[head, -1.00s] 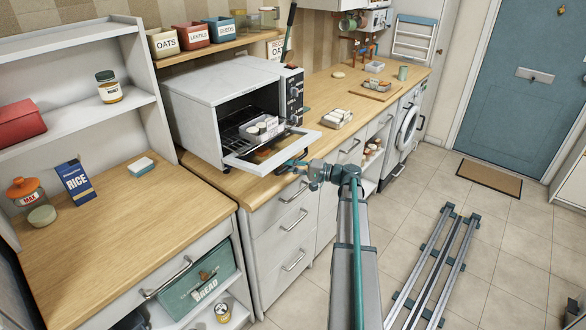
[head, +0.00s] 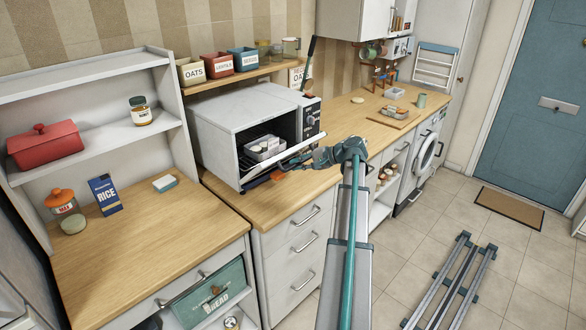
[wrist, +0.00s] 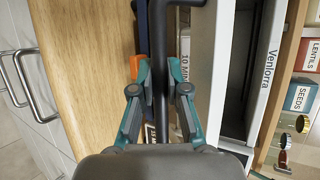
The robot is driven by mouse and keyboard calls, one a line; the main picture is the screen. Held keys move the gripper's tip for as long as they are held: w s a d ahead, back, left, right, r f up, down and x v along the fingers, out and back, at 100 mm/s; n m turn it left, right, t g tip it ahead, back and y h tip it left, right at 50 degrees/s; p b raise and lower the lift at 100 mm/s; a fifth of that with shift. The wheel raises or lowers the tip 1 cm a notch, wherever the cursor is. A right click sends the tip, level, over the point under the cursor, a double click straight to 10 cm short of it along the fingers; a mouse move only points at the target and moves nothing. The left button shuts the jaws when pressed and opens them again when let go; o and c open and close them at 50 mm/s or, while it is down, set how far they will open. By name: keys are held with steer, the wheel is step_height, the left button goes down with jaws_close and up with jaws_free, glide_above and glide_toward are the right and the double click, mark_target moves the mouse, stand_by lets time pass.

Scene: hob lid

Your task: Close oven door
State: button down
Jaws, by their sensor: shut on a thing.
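The white countertop oven (head: 235,112) stands on the wooden worktop with its bottom-hinged door (head: 288,156) partly open, tilted up from flat. A light tray or dish with things in it (head: 265,148) sits inside the oven. My gripper (head: 300,164) is at the door's front edge. In the wrist view my gripper (wrist: 157,85) is shut on the dark bar handle (wrist: 160,40), which runs between its fingers. The pale door frame (wrist: 199,70) shows right beside it. The handle is mostly hidden by my gripper in the head view.
An orange thing (head: 278,174) lies on the worktop below the door; it also shows in the wrist view (wrist: 138,68). A board with small items (head: 394,118) is farther along the worktop. The worktop left of the oven (head: 150,225) is mostly clear.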

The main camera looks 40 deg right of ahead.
steer(key=shift+w+r, duration=0.1)
stand_by(0.3)
steer(key=c, duration=1.4)
jaws_free()
steer(key=shift+c, duration=0.2)
steer(key=v, duration=1.2)
